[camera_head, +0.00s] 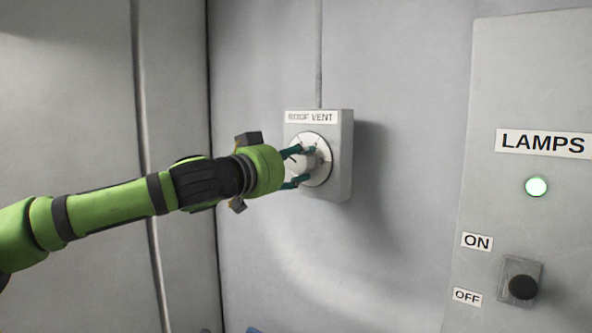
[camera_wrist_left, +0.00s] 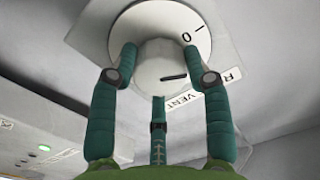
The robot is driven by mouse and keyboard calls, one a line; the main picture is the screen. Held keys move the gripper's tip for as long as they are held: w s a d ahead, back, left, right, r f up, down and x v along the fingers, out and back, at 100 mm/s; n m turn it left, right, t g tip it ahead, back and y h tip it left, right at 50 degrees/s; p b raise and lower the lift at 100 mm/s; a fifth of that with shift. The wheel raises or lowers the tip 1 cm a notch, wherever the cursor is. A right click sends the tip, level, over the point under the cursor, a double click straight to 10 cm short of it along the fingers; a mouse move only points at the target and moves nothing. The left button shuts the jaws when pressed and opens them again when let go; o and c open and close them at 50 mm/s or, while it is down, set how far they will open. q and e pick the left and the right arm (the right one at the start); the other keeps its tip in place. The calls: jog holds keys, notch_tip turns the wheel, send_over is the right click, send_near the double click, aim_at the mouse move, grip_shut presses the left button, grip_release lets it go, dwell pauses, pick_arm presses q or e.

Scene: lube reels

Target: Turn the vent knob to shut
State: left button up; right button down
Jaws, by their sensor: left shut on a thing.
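The vent knob (camera_head: 308,163) is a light round knob on a white dial (camera_head: 322,176), set in a grey wall box (camera_head: 343,160) labelled "ROOF VENT". My left gripper (camera_head: 303,166) reaches it from the left, its teal fingers shut around the knob. In the left wrist view, the knob (camera_wrist_left: 160,63) sits between the fingers of my left gripper (camera_wrist_left: 163,72). A dark pointer line shows on the knob's face, and a "0" and a tick mark show on the dial. My fingers partly hide the dial in the head view. My right gripper is not in view.
A grey panel labelled "LAMPS" (camera_head: 543,143) is on the right, with a lit green-white lamp (camera_head: 536,187) and a black switch knob (camera_head: 522,287) beside ON and OFF labels. A thin conduit (camera_head: 319,50) runs up from the vent box. The wall between box and panel is clear.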

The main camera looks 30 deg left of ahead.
pick_arm(q)
jog(key=n+b, duration=0.1)
jog(key=n, duration=0.1)
jog(key=f+n+b, duration=0.1)
jog(key=n, duration=0.2)
jog(key=shift+d, duration=0.1)
jog(key=shift+f+n, duration=0.15)
jog(key=shift+n, duration=0.15)
dwell(0.3)
jog(key=o, duration=1.1)
jog(key=shift+o, duration=0.3)
jog(key=shift+w, duration=0.15)
jog(key=shift+r, duration=0.3)
jog(key=shift+s+r, duration=0.15)
jog(key=shift+s, duration=0.45)
jog(key=s, duration=1)
jog(key=shift+s+a+f, duration=0.25)
jog(key=shift+s+a, duration=0.15)
jog(key=shift+a, duration=0.05)
